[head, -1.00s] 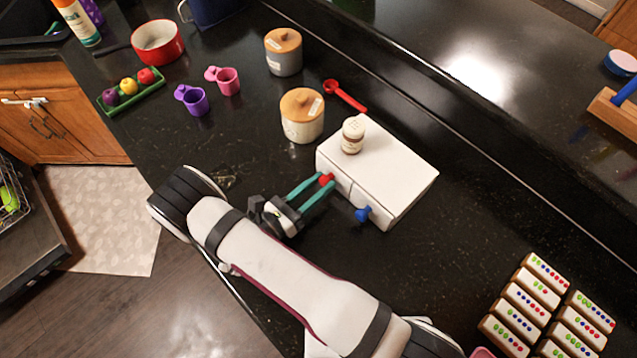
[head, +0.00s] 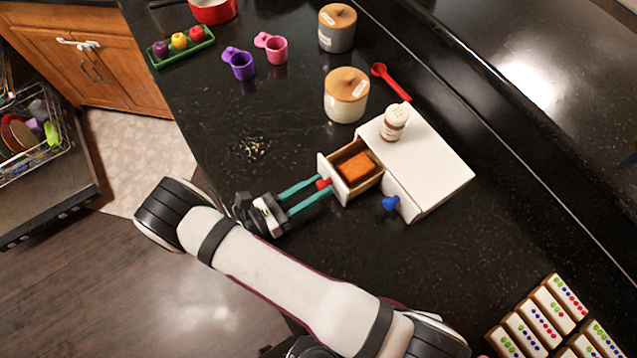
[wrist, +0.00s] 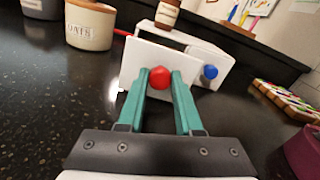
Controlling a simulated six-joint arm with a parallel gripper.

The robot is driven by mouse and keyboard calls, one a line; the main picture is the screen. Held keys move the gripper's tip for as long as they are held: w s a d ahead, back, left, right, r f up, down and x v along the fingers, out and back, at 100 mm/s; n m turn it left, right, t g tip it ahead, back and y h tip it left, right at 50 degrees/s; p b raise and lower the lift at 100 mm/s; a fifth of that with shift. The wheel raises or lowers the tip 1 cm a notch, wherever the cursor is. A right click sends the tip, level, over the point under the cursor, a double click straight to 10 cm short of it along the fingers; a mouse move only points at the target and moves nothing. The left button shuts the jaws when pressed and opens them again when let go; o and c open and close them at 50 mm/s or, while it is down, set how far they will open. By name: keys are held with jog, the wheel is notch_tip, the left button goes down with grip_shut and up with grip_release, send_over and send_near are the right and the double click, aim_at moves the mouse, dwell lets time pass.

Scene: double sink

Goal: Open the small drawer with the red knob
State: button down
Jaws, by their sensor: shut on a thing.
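The small white box (head: 436,165) on the dark counter has two drawers. The drawer with the red knob (head: 323,184) is pulled out, and its open top shows a wooden inside with an orange block (head: 355,167). My gripper (head: 318,190) has its teal fingers shut on the red knob. In the wrist view the red knob (wrist: 160,77) sits between the two fingertips, in front of the white drawer front (wrist: 136,62). The drawer with the blue knob (head: 390,203) is closed. A shaker (head: 394,122) stands upright on top of the box.
A lidded cream jar (head: 346,96) and a red spoon (head: 391,82) lie beyond the box. Purple (head: 241,65) and pink (head: 275,48) cups stand farther left. Domino-like tiles (head: 553,310) lie at lower right. The counter left of the drawer is mostly clear.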

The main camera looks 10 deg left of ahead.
jog(key=c, duration=0.6)
grip_release()
jog(key=v, duration=1.5)
jog(key=shift+s+a+r, duration=0.1)
jog(key=shift+s+a, duration=0.15)
jog(key=shift+s, duration=0.05)
